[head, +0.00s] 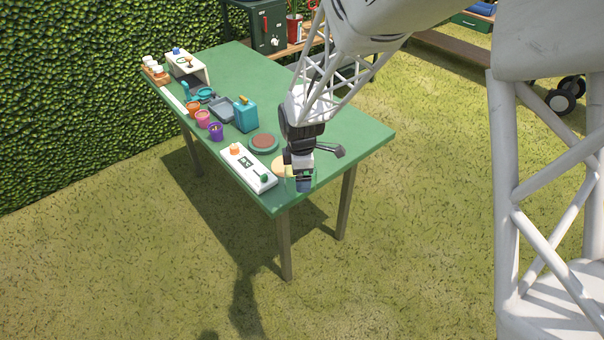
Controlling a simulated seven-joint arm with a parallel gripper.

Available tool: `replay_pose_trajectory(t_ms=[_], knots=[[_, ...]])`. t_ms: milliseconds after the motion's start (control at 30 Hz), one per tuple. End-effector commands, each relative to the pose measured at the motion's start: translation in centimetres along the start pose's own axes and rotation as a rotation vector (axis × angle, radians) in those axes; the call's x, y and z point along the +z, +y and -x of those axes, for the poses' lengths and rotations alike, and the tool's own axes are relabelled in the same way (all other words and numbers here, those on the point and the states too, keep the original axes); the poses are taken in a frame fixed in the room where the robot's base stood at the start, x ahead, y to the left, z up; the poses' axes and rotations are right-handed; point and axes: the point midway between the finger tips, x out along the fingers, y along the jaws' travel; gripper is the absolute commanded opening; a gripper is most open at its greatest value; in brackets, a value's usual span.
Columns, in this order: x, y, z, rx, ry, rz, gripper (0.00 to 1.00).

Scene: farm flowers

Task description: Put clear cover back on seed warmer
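My gripper (303,177) points down over the near right edge of the green table. Its fingers are small and partly hidden, so I cannot tell whether they are open or shut. A small bluish, partly see-through shape (304,186) shows at the fingertips; it may be the clear cover, but I cannot tell whether it is held. A round brown-topped disc in a green dish (264,142) lies left of my gripper and may be the seed warmer. A pale yellow round piece (281,166) lies just left of my gripper, partly hidden by it.
A white panel (247,165) with an orange knob and green lever lies along the near edge of the green table (362,132). The table's right end looks clear.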

Motion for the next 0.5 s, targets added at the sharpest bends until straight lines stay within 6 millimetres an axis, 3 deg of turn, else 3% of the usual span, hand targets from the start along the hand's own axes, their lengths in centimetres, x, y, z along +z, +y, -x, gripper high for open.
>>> replay_pose_trajectory(t_ms=[267, 500], knots=[[-1.4, 4.3, 0.7, 0.000, 0.000, 0.001, 0.72], [-3.7, 10.6, 1.8, 0.001, 0.000, 0.001, 0.72]])
